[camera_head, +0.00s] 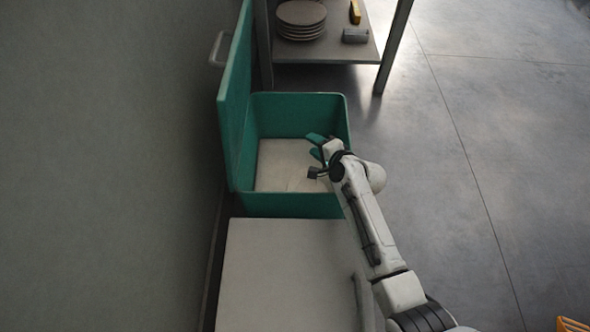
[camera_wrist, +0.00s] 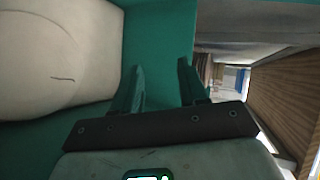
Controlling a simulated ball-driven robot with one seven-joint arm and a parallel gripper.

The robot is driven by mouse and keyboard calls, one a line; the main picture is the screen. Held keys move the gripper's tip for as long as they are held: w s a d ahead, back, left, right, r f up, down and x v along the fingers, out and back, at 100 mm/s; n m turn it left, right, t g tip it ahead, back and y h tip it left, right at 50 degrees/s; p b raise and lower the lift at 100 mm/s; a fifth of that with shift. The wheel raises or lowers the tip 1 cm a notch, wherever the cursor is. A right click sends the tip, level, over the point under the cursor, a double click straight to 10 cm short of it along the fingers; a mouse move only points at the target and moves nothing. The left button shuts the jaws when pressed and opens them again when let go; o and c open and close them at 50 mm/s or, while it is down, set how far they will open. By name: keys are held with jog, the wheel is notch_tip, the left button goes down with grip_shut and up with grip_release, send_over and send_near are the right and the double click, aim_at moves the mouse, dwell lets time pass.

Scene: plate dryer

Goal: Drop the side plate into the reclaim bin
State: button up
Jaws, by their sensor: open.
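The green reclaim bin (camera_head: 345,112) stands with its lid (camera_head: 236,95) raised on the left. Its floor is cream-coloured. The side plate (camera_head: 301,184), pale and round, lies in the bin near its front right, partly hidden by my gripper. In the wrist view the plate (camera_wrist: 45,50) shows at upper left with a dark, crack-like line, apart from my fingers. My gripper (camera_head: 313,147) is over the right part of the bin, open and empty. Its two green fingers (camera_wrist: 161,68) stand apart in the wrist view, with nothing between them.
A pale-topped unit (camera_head: 285,270) stands in front of the bin. Behind it, a shelf (camera_head: 340,77) holds stacked plates (camera_head: 300,20), a grey block (camera_head: 355,35) and a yellow item (camera_head: 355,11).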

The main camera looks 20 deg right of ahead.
jog(key=p+v, duration=0.4)
jog(key=v, duration=0.6)
jog(key=shift+s+p, duration=0.35)
jog(key=shift+p, duration=0.05)
jog(key=shift+d+r, duration=0.1)
jog(key=s+d+r+n+g+h, duration=0.1)
jog(key=s+r+n+g+h, duration=0.1)
jog(key=s+r+n+g, duration=0.65)
jog(key=s+d+r+n+t+h, duration=0.15)
jog(key=s+n, duration=0.45)
jog(key=s, duration=0.7)
jog(key=s+f+g+p, duration=0.1)
jog(key=s+f+g, duration=0.4)
jog(key=s, duration=0.5)
notch_tip(320, 180, up, 30)
jog(key=p, duration=3)
jog(key=shift+d+f+t, duration=0.2)
jog(key=shift+t, duration=0.1)
